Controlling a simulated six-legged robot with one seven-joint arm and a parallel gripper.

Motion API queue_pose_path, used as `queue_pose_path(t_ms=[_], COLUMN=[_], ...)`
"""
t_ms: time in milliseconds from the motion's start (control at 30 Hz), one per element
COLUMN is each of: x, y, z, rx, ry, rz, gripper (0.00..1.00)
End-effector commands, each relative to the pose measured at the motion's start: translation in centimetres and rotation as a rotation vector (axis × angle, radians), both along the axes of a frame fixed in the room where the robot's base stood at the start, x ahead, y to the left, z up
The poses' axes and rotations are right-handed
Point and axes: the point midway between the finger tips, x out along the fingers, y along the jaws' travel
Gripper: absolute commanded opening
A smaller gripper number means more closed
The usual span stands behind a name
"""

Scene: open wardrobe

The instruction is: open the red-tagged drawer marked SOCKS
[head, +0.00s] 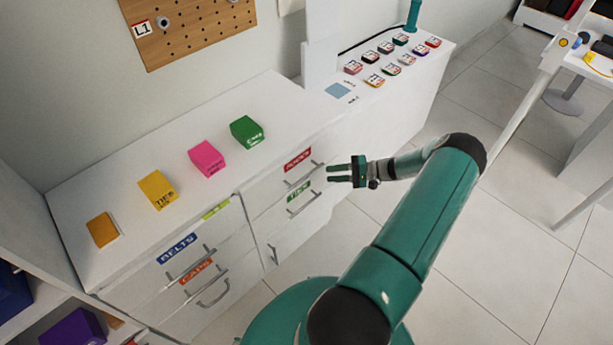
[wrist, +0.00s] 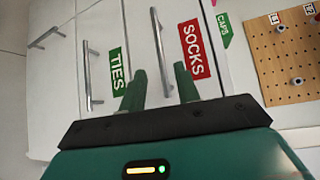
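The SOCKS drawer has a red tag (head: 298,158) on the white dresser front and looks closed. In the wrist view its red tag (wrist: 194,50) reads SOCKS, beside a silver bar handle (wrist: 161,52). My gripper (head: 330,173) is in front of this drawer, to the right of the handle in the head view. In the wrist view my gripper (wrist: 158,78) is open, its two green fingers apart with the SOCKS handle between them in the picture. The handle seems ahead of the fingertips; I cannot tell whether they touch. Nothing is held.
Below is the drawer with the green TIES tag (wrist: 116,72) and its handle (wrist: 87,75). BELTS (head: 177,248) and CAPS (head: 195,271) drawers are at left. Coloured boxes, such as a pink one (head: 207,158), stand on top.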

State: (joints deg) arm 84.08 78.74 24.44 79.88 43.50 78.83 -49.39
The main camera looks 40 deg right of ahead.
Motion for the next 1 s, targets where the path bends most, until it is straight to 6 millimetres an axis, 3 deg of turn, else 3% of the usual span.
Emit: queue_pose_path(t_ms=[400,867,1000], x=[5.4,6.5,6.5], y=[5.9,7.1,7.0], z=[-1.1,-1.3,-1.3], rx=[0.001,0.0,0.0], ry=[0.001,0.001,0.001], rz=[0.003,0.001,0.001], gripper=[0.32,0.32,0.07])
